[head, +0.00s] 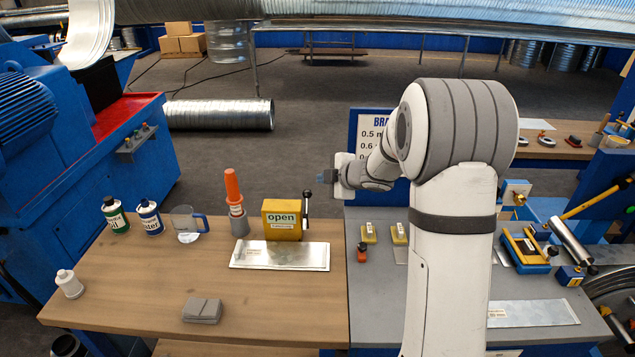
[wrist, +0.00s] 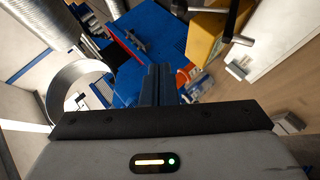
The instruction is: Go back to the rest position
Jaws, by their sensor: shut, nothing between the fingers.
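My gripper (head: 323,178) is held in the air near the middle of the head view, above the bench and pointing left. Its fingers are together with nothing between them. In the wrist view the closed fingers (wrist: 159,85) show at the middle, in front of a blue machine. A yellow box marked "open" (head: 282,221) with a black lever stands on the wooden bench, below and left of my gripper. The box also shows at the top of the wrist view (wrist: 203,40). My gripper is apart from the box and its lever.
The wooden bench (head: 120,290) holds bottles, a clear jug (head: 188,222), an orange-topped cone (head: 234,190), a metal sheet (head: 280,256) and grey pads (head: 202,310). A blue sign board (head: 357,125) stands behind my arm. Tools and small blocks lie on the grey bench (head: 375,310).

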